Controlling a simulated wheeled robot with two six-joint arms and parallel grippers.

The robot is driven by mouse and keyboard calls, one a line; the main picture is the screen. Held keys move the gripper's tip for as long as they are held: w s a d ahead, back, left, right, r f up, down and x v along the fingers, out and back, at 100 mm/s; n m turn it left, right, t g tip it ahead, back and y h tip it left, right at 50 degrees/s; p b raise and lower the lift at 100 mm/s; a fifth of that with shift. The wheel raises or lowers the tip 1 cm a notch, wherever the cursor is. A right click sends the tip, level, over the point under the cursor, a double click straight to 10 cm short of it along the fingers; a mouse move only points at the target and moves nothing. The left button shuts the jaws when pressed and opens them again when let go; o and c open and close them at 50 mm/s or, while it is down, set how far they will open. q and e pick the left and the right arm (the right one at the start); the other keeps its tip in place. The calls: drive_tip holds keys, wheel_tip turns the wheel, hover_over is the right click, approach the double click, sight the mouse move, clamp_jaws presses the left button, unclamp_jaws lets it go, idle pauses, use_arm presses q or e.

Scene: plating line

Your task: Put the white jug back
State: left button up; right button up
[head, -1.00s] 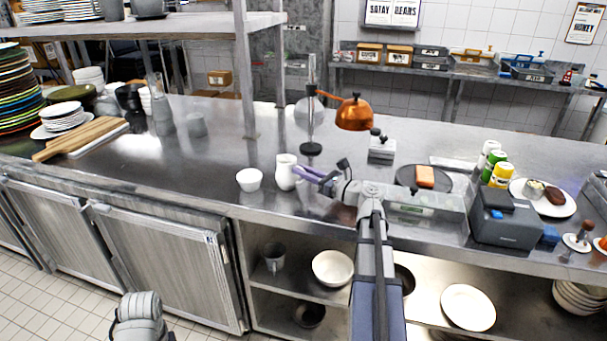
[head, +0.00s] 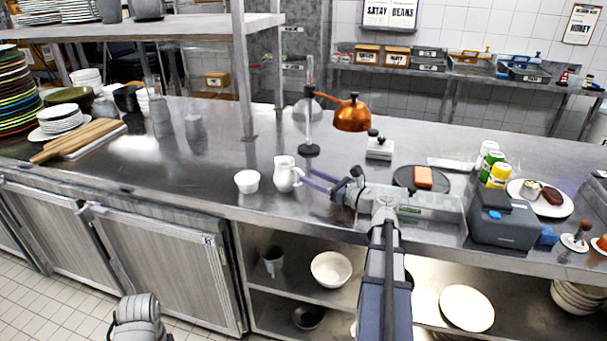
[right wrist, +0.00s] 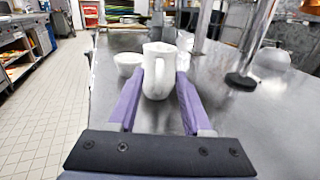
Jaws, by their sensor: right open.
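The white jug (head: 284,174) stands upright on the steel counter (head: 225,208), near its front edge and just right of a white bowl (head: 247,181). My right gripper (head: 305,176) is open, with its purple fingers pointing left at the jug's handle side. In the right wrist view the jug (right wrist: 157,78) shows between and beyond the two fingertips (right wrist: 161,74), with the handle facing me. Whether a finger touches it I cannot tell. The left gripper is out of view; only part of my left arm shows at the bottom left.
The counter left of the bowl is clear up to the wooden board (head: 78,140).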

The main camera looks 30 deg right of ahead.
drive_tip(key=v, duration=0.7)
drive_tip(key=shift+s, duration=0.25)
